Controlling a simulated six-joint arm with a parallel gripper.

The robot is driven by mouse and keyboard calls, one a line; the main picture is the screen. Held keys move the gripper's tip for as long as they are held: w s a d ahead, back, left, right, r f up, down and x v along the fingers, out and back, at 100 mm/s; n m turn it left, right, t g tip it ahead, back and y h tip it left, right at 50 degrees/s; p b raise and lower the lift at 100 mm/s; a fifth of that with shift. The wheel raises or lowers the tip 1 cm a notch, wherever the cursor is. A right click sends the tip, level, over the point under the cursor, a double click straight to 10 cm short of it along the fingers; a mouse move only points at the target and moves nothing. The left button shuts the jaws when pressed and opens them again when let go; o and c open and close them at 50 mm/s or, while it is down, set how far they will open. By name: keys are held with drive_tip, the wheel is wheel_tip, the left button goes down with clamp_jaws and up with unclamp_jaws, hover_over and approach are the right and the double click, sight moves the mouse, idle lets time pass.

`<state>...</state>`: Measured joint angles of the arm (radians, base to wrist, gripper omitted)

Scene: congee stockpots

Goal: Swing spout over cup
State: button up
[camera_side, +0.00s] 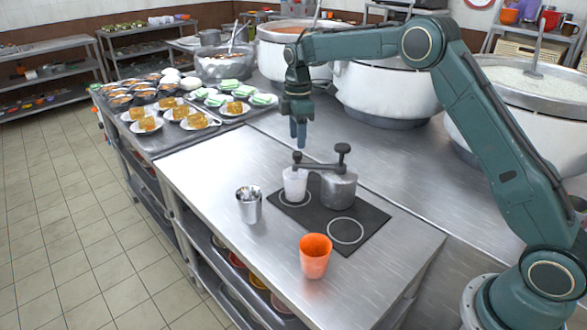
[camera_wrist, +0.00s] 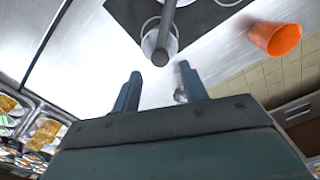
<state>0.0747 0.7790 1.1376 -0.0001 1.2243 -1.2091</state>
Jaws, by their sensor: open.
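A grey metal dispenser (camera_side: 338,190) stands on a dark mat (camera_side: 362,212) and has a dark knob on top. Its spout (camera_side: 318,166) reaches left from the dispenser, with a small upright end piece above a pale translucent cup (camera_side: 295,184). The cup stands on the mat by a white ring. In the wrist view the spout (camera_wrist: 163,38) crosses the cup (camera_wrist: 149,27), and its rounded end lies just beyond the fingertips. My gripper (camera_side: 298,135) points down, open and empty, just above the spout's end. Its two fingers (camera_wrist: 161,85) also show in the wrist view.
An orange cup (camera_side: 315,257) stands near the counter's front edge. A steel cup (camera_side: 249,208) with contents stands left of the mat. Large white stockpots (camera_side: 385,92) line the back. Plates of food (camera_side: 198,122) fill the back left counter.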

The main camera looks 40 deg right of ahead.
drive_tip(key=shift+r, duration=1.05)
drive_tip(key=shift+r, duration=0.15)
drive_tip(key=shift+s+r, duration=0.2)
drive_tip(key=s+a+r+m+t, duration=0.2)
drive_tip(key=s+r+m, duration=0.1)
drive_tip(key=s+r, duration=0.55)
drive_tip(key=s+a+r+m+t, duration=0.1)
drive_tip(key=s+r+m, duration=0.4)
drive_tip(key=s, duration=0.6)
drive_tip(key=s+f+m+t, duration=0.1)
drive_tip(key=s+f+m, duration=0.1)
drive_tip(key=s, duration=0.8)
drive_tip(key=s+a+f+m+t, duration=0.1)
drive_tip(key=s+f+m, duration=0.1)
drive_tip(key=s, duration=0.8)
drive_tip(key=shift+s+a+m+t, duration=0.2)
drive_tip(key=shift+m+t, duration=0.1)
drive_tip(key=shift+m, duration=0.2)
